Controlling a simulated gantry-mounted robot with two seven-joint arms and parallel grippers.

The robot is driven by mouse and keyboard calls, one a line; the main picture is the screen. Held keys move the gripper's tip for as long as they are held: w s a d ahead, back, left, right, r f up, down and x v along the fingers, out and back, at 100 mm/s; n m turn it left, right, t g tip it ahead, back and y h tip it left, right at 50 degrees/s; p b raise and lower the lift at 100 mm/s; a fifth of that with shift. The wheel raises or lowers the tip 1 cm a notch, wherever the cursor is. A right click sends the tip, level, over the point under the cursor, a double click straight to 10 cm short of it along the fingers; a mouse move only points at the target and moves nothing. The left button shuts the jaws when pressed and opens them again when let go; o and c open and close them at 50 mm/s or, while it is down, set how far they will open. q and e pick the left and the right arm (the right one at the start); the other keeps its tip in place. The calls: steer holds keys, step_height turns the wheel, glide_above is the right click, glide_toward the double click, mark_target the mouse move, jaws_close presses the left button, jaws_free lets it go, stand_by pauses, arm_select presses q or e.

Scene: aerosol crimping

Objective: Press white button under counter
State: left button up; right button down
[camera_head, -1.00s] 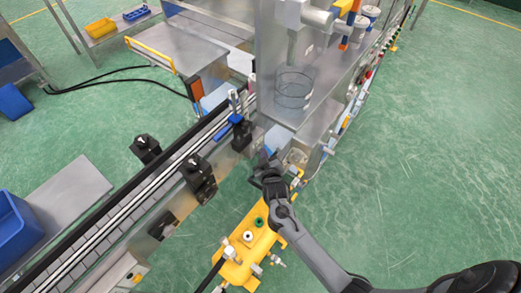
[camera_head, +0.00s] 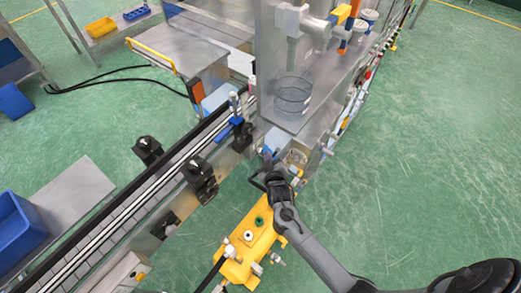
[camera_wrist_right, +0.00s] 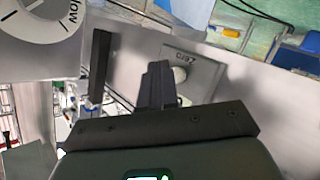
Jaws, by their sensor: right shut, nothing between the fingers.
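My right gripper (camera_head: 268,160) is below the edge of the metal counter (camera_head: 284,122) in the head view. In the right wrist view its dark fingers (camera_wrist_right: 157,72) are shut together with nothing between them. They point at a grey plate (camera_wrist_right: 207,73) marked "Zero". A pale round button (camera_wrist_right: 180,75) on that plate shows just right of the fingertips, partly hidden by them. I cannot tell whether the fingers touch it. My left gripper is not in view.
A white dial (camera_wrist_right: 40,25) sits at the upper left of the wrist view. The conveyor (camera_head: 130,195) runs left of my arm. A yellow box (camera_head: 252,240) with buttons and fittings is below the gripper. Green floor on the right is free.

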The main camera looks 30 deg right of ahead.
steer(key=s+p, duration=0.1)
steer(key=s+d+p, duration=0.1)
steer(key=s, duration=0.1)
steer(key=s+p, duration=0.1)
steer(key=shift+s+d, duration=0.3)
steer(key=shift+s, duration=0.1)
steer(key=shift+f, duration=0.1)
stand_by(0.7)
